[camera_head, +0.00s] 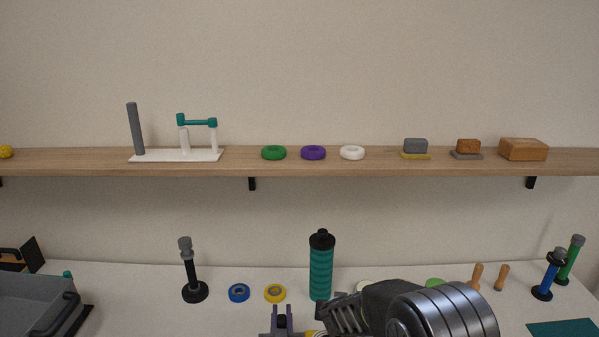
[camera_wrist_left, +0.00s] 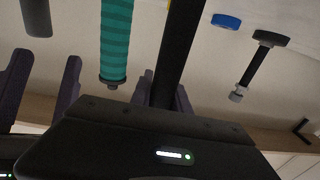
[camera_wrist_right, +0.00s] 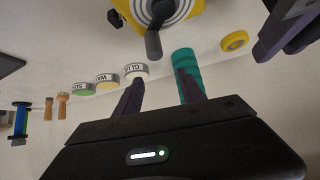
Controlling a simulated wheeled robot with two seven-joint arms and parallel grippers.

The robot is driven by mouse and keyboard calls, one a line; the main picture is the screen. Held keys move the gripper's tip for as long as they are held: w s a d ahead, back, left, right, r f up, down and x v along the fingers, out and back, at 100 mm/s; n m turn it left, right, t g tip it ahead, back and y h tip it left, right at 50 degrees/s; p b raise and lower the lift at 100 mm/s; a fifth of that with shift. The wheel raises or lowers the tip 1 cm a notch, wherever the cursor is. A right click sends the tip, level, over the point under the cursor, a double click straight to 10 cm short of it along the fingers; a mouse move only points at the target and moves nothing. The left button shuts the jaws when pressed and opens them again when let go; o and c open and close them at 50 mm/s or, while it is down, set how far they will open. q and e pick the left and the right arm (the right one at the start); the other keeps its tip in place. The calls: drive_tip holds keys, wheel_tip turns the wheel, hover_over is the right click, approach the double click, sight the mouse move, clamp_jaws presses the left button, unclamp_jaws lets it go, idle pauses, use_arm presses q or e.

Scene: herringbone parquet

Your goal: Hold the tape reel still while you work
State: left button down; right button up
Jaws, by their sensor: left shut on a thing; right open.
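The tape reel (camera_wrist_right: 185,20) is a yellow body with a spiral-marked disc and a dark grey crank knob (camera_wrist_right: 152,42), cut off at the top of the right wrist view. In the head view, only a sliver of yellow (camera_head: 314,333) shows at the bottom edge. My left gripper (camera_head: 282,312) is shut on the reel's black handle (camera_wrist_left: 178,50), which passes between its fingers in the left wrist view. My right gripper (camera_wrist_right: 160,88) is open and empty, fingertips a little short of the crank knob. My right arm hides much of the reel in the head view.
A teal bottle (camera_head: 321,272) stands behind the grippers. Blue tape (camera_head: 239,292) and yellow tape (camera_head: 275,293) rolls lie left of it. A black stand (camera_head: 193,270) and grey bin (camera_head: 38,302) are farther left. Labelled jars (camera_wrist_right: 108,80) stand near my right gripper.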

drive_tip(key=v, duration=1.2)
drive_tip(key=shift+c, duration=0.4)
